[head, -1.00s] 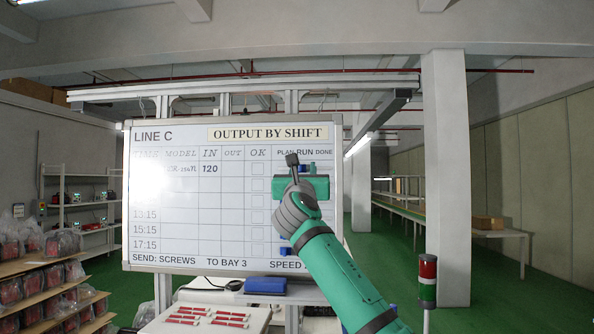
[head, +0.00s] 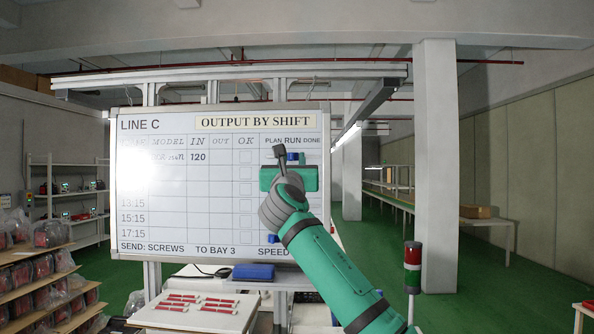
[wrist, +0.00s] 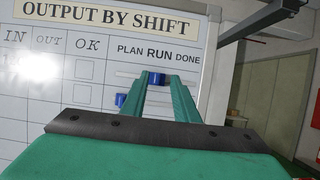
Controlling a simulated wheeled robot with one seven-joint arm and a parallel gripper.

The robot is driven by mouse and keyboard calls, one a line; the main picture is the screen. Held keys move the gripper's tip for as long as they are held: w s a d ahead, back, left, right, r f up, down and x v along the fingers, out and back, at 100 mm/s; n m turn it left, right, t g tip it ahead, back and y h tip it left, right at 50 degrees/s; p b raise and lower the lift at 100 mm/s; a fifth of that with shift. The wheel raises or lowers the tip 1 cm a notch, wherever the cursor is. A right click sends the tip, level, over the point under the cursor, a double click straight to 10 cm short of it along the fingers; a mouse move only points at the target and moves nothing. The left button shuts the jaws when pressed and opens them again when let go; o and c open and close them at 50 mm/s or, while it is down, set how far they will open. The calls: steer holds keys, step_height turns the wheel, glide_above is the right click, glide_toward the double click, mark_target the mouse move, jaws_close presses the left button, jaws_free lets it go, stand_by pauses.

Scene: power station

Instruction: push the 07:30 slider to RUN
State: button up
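The whiteboard (head: 137,238) headed OUTPUT BY SHIFT has PLAN, RUN and DONE columns at its right. In the wrist view the top-row blue slider (wrist: 157,79) sits under RUN on its horizontal track, between my fingertips. The top row's time is lost in glare, so I cannot read 07:30. My gripper (wrist: 158,83) reaches the board with a finger close on each side of this slider; it looks shut on it. In the head view my gripper (head: 292,163) hides most of the slider area.
A second blue slider (wrist: 120,99) sits one row lower, under PLAN, close to my left finger. Another blue slider (head: 272,238) shows near the board's bottom. A bench with red parts (head: 200,302) stands below, and a signal tower (head: 413,268) at the right.

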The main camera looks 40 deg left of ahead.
steer(key=a+v, duration=0.1)
steer(key=v, duration=0.8)
steer(key=shift+s, duration=0.4)
